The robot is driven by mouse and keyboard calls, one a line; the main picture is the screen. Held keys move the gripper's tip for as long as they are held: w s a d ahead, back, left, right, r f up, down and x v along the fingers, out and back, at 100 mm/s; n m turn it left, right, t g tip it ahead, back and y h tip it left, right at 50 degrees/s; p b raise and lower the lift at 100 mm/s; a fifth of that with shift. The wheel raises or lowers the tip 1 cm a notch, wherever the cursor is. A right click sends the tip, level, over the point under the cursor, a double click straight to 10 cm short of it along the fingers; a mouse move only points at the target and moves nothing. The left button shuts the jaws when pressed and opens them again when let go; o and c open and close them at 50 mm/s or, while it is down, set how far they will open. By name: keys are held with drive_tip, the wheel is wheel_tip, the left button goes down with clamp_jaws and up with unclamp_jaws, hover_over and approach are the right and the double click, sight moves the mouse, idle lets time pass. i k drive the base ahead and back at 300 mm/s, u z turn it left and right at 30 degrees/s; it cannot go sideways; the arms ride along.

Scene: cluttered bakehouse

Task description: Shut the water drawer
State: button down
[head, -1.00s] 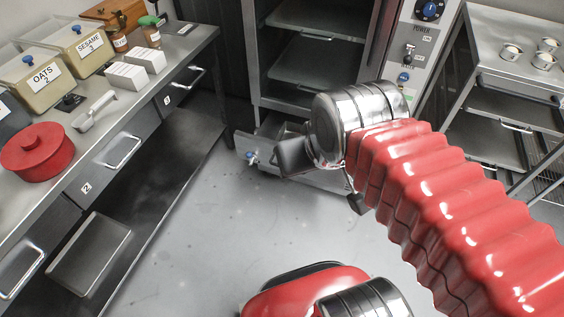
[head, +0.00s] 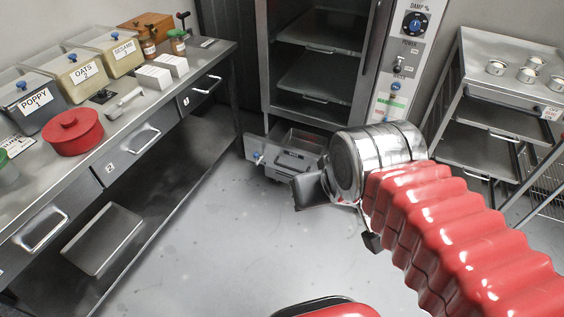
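The water drawer (head: 272,167) is pulled out at the foot of the tall steel cabinet (head: 263,70). Its grey front has a blue knob and a dark handle, and its open inside shows behind the front. My gripper (head: 336,218) is in front of the drawer's right part, nearer the camera. Its two dark fingers are spread apart with nothing visible between them. The gripper body hides the drawer's right end. I cannot tell whether a finger touches the drawer.
A steel rack (head: 500,85) with small tins stands at right. The grey floor (head: 220,235) before the drawer is clear.

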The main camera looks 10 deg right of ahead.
sight(290, 148)
drive_tip(key=k, duration=0.75)
drive_tip(key=u, duration=0.4)
drive_tip(key=i, duration=1.05)
drive_tip(key=u, duration=0.3)
drive_tip(key=i, duration=1.2)
drive_tip(key=z, duration=0.25)
